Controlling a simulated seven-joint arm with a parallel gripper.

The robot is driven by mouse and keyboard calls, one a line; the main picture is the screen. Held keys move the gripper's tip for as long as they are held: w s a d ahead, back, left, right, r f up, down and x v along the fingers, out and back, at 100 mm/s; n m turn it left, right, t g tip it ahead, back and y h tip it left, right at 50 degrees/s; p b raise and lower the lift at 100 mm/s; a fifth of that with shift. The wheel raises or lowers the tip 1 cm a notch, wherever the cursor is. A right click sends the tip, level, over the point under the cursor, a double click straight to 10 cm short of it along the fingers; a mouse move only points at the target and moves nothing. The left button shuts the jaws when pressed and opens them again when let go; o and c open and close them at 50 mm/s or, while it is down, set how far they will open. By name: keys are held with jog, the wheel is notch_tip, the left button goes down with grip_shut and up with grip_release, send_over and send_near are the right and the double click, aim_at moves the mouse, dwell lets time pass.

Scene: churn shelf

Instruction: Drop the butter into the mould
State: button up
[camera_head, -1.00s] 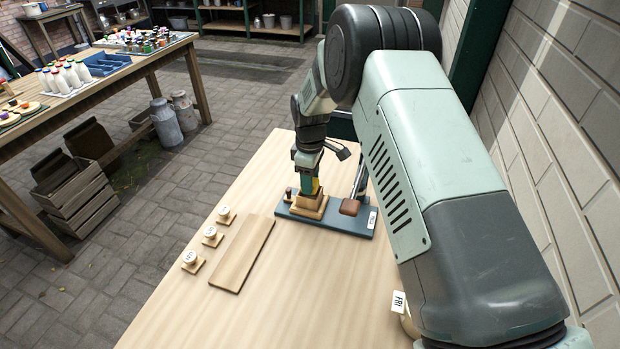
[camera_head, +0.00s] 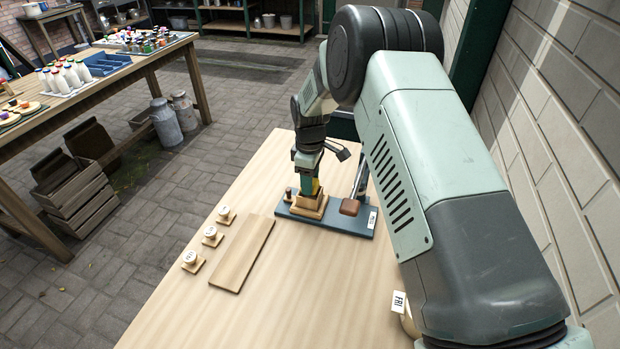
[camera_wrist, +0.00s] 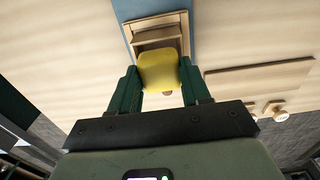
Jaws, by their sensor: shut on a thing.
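The butter (camera_wrist: 160,70) is a yellow block between the two green fingers of my gripper (camera_wrist: 160,92) in the wrist view. My gripper is shut on it. In the head view a bit of yellow butter (camera_head: 315,187) shows at the fingertips of my gripper (camera_head: 308,190). The wooden mould (camera_head: 311,207) stands on a blue base, right under the gripper. In the wrist view the mould (camera_wrist: 129,30) shows around and beyond the butter. I cannot tell whether the butter touches the mould's inside.
The blue base (camera_head: 340,224) carries a lever with a brown pad (camera_head: 350,207). A wooden board (camera_head: 242,253) lies to the left, beside several small stamps (camera_head: 212,236). A FRI tag (camera_head: 399,304) is near my arm. The table front is clear.

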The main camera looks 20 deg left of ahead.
jog(key=shift+f, duration=0.7)
dwell(0.4)
jog(key=o, duration=1.1)
jog(key=shift+c, duration=0.2)
jog(key=c, duration=0.4)
jog(key=shift+o, duration=0.2)
jog(key=shift+r, duration=0.1)
jog(key=shift+r, duration=4.85)
